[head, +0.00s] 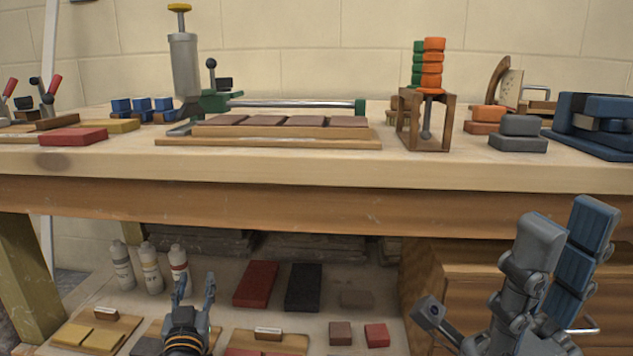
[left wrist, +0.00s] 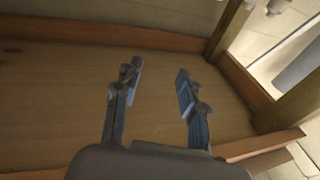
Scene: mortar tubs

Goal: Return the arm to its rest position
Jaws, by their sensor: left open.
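My left gripper (head: 195,287) shows at the lower left of the head view, pointing up in front of the lower shelf. Its two fingers stand apart with nothing between them. In the left wrist view the same gripper (left wrist: 158,84) is open and empty, with blue pads facing each other, in front of a bare wooden surface (left wrist: 60,85). My right gripper (head: 565,235) stands large at the lower right of the head view, pointing up. Its fingers appear apart, one blue ribbed pad shows, and no held object is visible.
The workbench edge (head: 300,205) runs across above the left gripper. The lower shelf (head: 215,270) holds white bottles (head: 150,270), a red block (head: 256,284), a dark block (head: 303,287) and wooden trays (head: 96,332). Wooden drawers (head: 460,275) stand behind my right gripper.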

